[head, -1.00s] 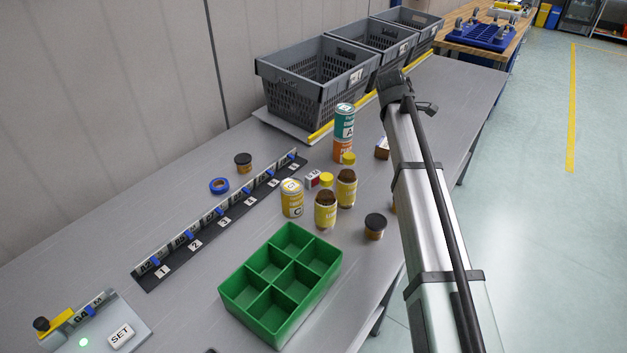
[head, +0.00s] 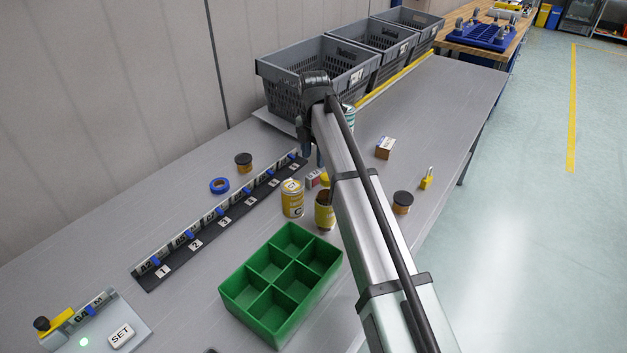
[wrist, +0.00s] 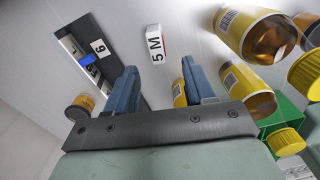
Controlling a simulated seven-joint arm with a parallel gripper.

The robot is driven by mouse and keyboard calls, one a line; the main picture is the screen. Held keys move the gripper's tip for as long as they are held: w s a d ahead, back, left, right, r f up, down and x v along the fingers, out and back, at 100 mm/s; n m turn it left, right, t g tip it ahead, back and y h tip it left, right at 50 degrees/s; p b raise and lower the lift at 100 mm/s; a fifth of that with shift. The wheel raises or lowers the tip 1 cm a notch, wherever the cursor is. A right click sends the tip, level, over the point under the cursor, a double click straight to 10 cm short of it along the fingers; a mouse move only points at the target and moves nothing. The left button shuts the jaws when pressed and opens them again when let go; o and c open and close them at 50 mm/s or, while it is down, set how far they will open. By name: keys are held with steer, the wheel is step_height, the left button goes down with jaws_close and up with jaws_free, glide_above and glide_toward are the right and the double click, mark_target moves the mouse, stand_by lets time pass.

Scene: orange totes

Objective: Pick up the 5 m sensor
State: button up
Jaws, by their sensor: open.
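The 5 m sensor is a small white box marked "5 M" in the wrist view (wrist: 155,44). It lies on the table beyond my fingertips, roughly in line with the gap between them. In the head view the small white and red box (head: 312,180) near the cans appears to be the same thing, partly covered. My gripper (wrist: 158,78) is open, with nothing between its two blue fingers. In the head view my gripper (head: 313,157) hangs above and just behind the box, its fingers pointing down.
A yellow can (head: 292,199) and amber jars (wrist: 252,35) stand close beside the sensor. A black numbered rail (head: 213,224) runs to its left. A green divided tray (head: 232,292) is in front. Grey totes (head: 285,85) stand behind.

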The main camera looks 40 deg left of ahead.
mark_target(313, 174)
steer(key=f, duration=0.9)
steer(key=shift+w+a+f, duration=0.1)
steer(key=shift+w+a, duration=0.1)
jaws_close()
stand_by(0.3)
